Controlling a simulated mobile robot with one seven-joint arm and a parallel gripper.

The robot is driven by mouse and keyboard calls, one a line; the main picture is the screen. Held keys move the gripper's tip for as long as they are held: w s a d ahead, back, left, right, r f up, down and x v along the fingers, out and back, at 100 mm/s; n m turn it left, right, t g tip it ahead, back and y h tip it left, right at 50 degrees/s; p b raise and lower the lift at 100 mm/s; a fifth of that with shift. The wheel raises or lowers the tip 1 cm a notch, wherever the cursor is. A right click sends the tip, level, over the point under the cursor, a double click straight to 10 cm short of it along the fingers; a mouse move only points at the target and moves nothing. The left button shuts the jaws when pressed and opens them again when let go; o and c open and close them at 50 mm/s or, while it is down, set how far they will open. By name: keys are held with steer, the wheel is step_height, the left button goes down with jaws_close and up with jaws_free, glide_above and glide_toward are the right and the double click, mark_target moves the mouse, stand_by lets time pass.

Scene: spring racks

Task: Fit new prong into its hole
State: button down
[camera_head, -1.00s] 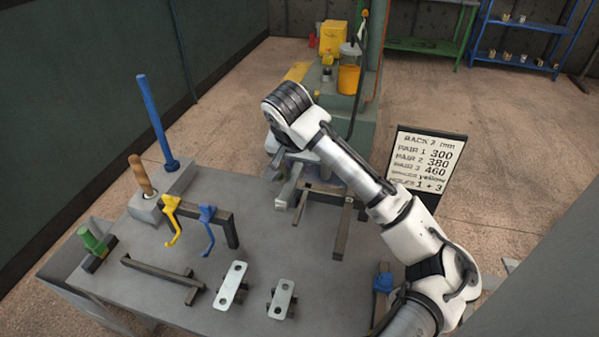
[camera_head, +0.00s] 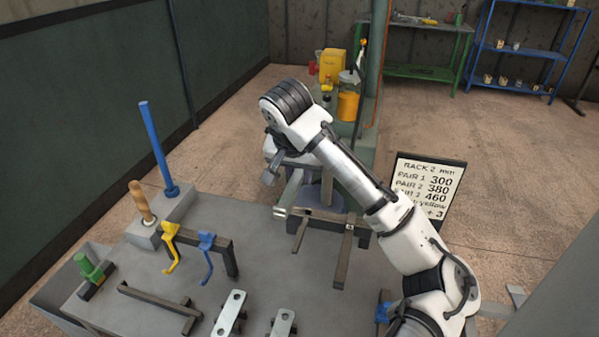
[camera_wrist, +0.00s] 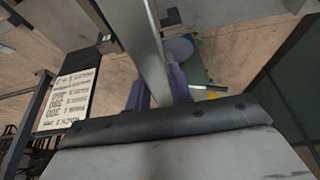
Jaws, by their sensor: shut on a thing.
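My gripper (camera_wrist: 160,90), with purple fingers, is shut on a grey square metal bar, the new prong (camera_wrist: 150,50), in the wrist view. In the head view the prong (camera_head: 291,188) slants down-left beneath my wrist, its near end by the left end of the rack's crossbar (camera_head: 322,214). My fingers are mostly hidden there by the wrist. Two dark prongs (camera_head: 344,255) reach from the crossbar toward the table. I cannot tell whether the held prong touches the crossbar, and its hole is not clearly visible.
The grey bench (camera_head: 255,265) carries yellow (camera_head: 170,246) and blue (camera_head: 207,255) hooks on a bracket, a lying dark bar (camera_head: 155,300), and two silver plates. A blue post (camera_head: 153,145) stands at left. A sign (camera_head: 428,185) about rack sizes stands at right.

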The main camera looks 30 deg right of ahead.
mark_target(285, 203)
steer(key=shift+s+a, duration=1.7)
steer(key=shift+a, duration=0.15)
steer(key=shift+s+a, duration=1.65)
steer(key=shift+a, duration=0.2)
